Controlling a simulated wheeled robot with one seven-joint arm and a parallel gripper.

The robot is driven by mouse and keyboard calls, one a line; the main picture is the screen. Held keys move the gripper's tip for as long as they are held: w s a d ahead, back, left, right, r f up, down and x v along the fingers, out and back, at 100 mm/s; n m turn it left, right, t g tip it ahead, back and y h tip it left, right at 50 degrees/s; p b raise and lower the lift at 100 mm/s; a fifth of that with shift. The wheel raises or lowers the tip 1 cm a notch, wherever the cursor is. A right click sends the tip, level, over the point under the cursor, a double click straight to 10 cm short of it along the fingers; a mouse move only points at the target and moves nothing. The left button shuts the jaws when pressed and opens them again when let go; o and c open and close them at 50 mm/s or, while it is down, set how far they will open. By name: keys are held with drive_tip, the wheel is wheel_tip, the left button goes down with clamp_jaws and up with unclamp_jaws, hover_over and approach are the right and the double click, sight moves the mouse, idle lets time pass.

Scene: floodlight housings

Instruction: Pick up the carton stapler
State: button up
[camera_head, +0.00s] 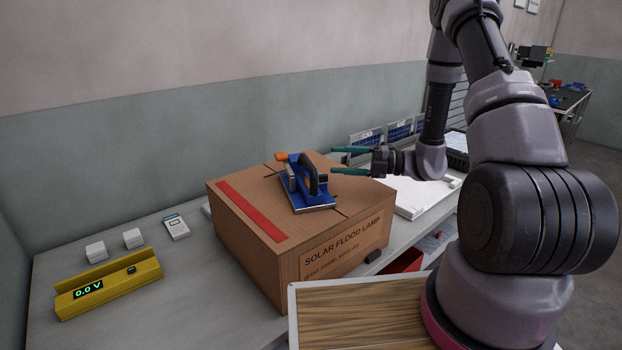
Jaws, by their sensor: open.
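The carton stapler (306,190) is a blue tool with a flat blue base, a dark loop handle and an orange part at its far left end. It lies on top of a closed cardboard carton (345,245) printed "SOLAR FLOOD LAMP". My gripper (334,160) is to the right of the stapler, with its two green fingers spread apart and pointing left toward it. Nothing is between the fingers. They appear close to the stapler's handle but apart from it; the exact gap in depth is hard to tell.
A yellow meter (115,288) reading 0.0 V, two small white blocks (133,238) and a white handheld device (176,227) stand on the grey bench (190,305) at left. Small solar panels (365,143) stand behind my gripper. A white tray (412,203) lies right of the carton.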

sight(304, 157)
drive_tip(key=x, duration=1)
drive_tip(key=shift+s+a+r, duration=0.1)
clamp_jaws()
drive_tip(key=shift+r, duration=0.1)
idle(1.1)
